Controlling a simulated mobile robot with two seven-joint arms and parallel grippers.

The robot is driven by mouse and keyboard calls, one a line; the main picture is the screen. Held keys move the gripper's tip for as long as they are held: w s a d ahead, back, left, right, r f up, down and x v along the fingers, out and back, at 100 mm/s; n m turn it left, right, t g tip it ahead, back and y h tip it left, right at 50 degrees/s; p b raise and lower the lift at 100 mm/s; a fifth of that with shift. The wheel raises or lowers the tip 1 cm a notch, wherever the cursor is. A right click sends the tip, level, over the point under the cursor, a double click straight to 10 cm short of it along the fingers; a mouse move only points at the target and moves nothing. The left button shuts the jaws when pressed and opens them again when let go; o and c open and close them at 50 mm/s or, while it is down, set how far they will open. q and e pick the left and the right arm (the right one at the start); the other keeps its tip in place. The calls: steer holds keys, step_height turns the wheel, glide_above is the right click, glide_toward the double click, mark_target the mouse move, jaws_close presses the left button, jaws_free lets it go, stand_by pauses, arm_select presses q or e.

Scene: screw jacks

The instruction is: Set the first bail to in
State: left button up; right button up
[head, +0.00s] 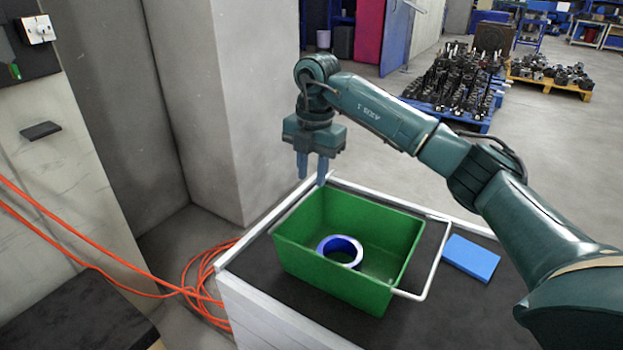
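A green bin (330,283) stands on the dark bench top. A white wire bail (433,262) sticks outward from its right side, over the bench and clear of the bin's opening. I cannot tell whether a second bail lies along the left rim. My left gripper is not in view.
A blue block (470,258) lies on the bench just right of the bail. The bench has a raised white edge (255,232). A concrete pillar (225,110) stands behind at the left. Orange cables (205,275) lie on the floor. Pallets of dark parts (455,85) are farther back.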

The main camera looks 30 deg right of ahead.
mark_target(311, 192)
steer(key=shift+w+f, duration=0.1)
steer(key=shift+f, duration=1.4)
jaws_close()
